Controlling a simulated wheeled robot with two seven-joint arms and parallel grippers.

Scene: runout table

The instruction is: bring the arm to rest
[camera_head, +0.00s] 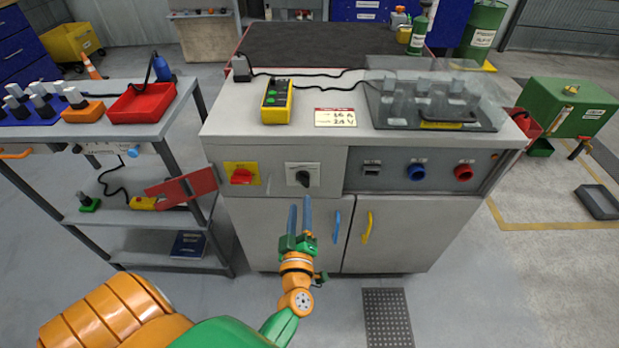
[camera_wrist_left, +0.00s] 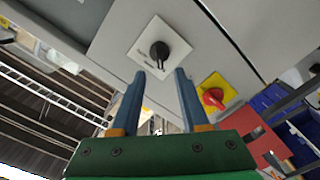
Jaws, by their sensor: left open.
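My left gripper (camera_head: 300,212) is in front of the grey cabinet (camera_head: 268,228), below the black rotary switch (camera_head: 303,176) on its white plate. Its two blue fingers are apart with nothing between them. In the left wrist view, the open fingers of the left gripper (camera_wrist_left: 158,75) point toward the black switch (camera_wrist_left: 160,52), with a gap between them and it. The red knob on a yellow plate (camera_head: 241,176) is left of the switch; it also shows in the left wrist view (camera_wrist_left: 215,98). My right gripper is not in view.
A yellow pendant box (camera_head: 277,101), a label card (camera_head: 335,117) and a clear-covered tray (camera_head: 440,126) are on the cabinet top. A shelf cart with a red bin (camera_head: 142,103) stands at left, its red flap (camera_head: 181,190) near the cabinet. Open floor lies in front at right.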

